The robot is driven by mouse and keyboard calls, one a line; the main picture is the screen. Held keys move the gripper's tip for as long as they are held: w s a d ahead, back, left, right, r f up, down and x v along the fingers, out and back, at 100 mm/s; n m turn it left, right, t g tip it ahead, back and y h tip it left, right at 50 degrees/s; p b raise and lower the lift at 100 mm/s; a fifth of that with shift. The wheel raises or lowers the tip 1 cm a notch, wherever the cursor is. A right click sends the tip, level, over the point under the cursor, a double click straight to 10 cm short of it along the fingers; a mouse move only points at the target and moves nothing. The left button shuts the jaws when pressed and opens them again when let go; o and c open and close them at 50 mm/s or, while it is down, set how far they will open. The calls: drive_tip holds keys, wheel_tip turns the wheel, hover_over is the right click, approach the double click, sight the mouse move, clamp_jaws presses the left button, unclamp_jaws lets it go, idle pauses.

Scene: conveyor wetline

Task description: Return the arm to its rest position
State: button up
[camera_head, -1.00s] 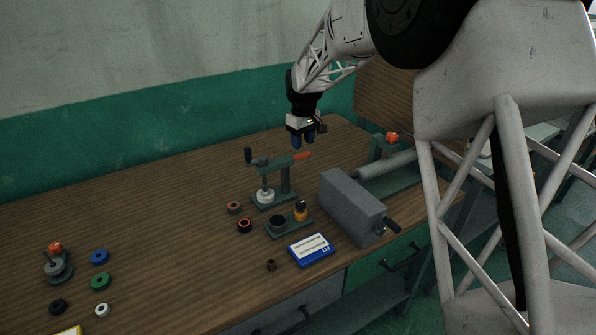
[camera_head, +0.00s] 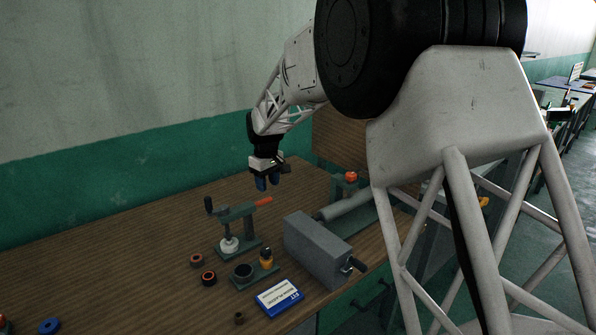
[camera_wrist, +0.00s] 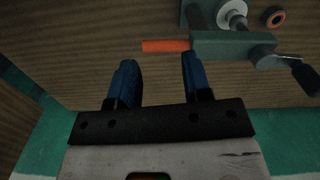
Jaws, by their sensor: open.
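My gripper (camera_head: 267,182) hangs in the air above the back of the wooden bench (camera_head: 130,240), behind the small press (camera_head: 240,225) in the head view. Its two blue fingers are apart, with nothing between them. In the wrist view my gripper (camera_wrist: 155,80) also shows open and empty. The press's orange handle (camera_wrist: 166,45) lies beyond the fingertips there, and I cannot tell the exact gap. My arm reaches up and right from the gripper to its large black joint.
A grey box with a crank (camera_head: 318,250) stands right of the press. A blue and white card (camera_head: 279,297), a fixture with a dark cup (camera_head: 243,271) and several small rings lie in front. A green wall runs behind the bench. The left of the bench is largely bare.

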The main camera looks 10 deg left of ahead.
drive_tip(key=s+d+r+m, duration=0.2)
drive_tip(key=s+d+r, duration=0.2)
drive_tip(key=s+d, duration=0.35)
drive_tip(key=s+d+r+m+t, duration=0.1)
drive_tip(key=s+d+r, duration=0.4)
drive_tip(key=d, duration=0.4)
drive_tip(key=s+d+r+m, duration=0.2)
drive_tip(key=s+d+r, duration=0.1)
drive_tip(key=s+d, duration=0.5)
drive_tip(key=s+d+f+m, duration=0.1)
drive_tip(key=s+d, duration=0.3)
drive_tip(key=s, duration=0.5)
drive_tip(key=s+d+f+m+t, duration=0.1)
drive_tip(key=s+d, duration=0.4)
drive_tip(key=s, duration=0.5)
drive_tip(key=s+d+f+m, duration=0.3)
drive_tip(key=s+d+m, duration=0.1)
drive_tip(key=s, duration=0.5)
drive_tip(key=shift+s+d+f+t, duration=0.2)
drive_tip(key=shift+s+t, duration=0.1)
drive_tip(key=shift+s, duration=0.1)
